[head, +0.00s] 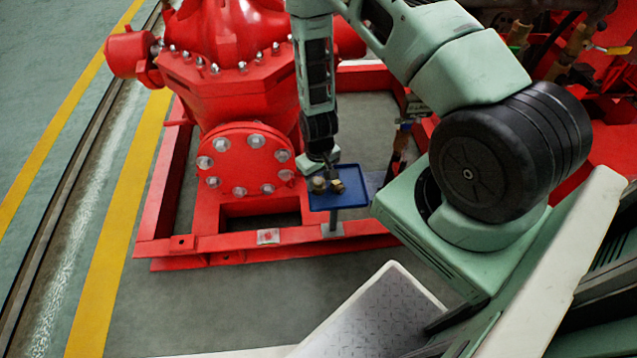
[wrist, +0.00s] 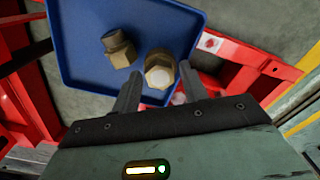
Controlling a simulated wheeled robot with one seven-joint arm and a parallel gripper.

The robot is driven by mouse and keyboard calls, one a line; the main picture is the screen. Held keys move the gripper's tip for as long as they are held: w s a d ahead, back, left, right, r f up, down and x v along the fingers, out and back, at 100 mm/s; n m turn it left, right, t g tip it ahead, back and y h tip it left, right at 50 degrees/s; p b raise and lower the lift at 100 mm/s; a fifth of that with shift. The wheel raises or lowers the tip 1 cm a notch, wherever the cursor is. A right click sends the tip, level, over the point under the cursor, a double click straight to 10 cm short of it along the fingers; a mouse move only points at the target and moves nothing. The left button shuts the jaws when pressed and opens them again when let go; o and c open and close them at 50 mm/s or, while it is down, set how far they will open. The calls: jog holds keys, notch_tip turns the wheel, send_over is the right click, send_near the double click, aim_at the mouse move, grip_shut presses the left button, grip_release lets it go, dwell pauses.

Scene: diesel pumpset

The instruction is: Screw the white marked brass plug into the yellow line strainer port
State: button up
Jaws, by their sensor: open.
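Two brass plugs lie on a small blue tray (head: 350,202), which also shows in the wrist view (wrist: 85,80). In the wrist view, one plug (wrist: 160,72) has a white face turned to the camera and appears between my fingertips. The other, plain brass plug (wrist: 118,50) lies to its left, outside the fingers. My gripper (head: 328,163) is open over the tray, its fingers (wrist: 160,78) on either side of the white-faced plug. I cannot tell whether they touch it. I cannot clearly make out the yellow line strainer port in either view.
A red pump (head: 225,60) with a bolted round flange (head: 245,160) stands left of the tray. A red base frame (head: 190,243) runs around it. Brass-coloured pipe fittings and a yellow handle (head: 617,50) show at the top right. The floor at left is clear.

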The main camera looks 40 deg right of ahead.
aim_at(318, 181)
jog(key=c, duration=0.9)
jog(key=shift+r+p, duration=1.5)
jog(key=shift+r, duration=0.3)
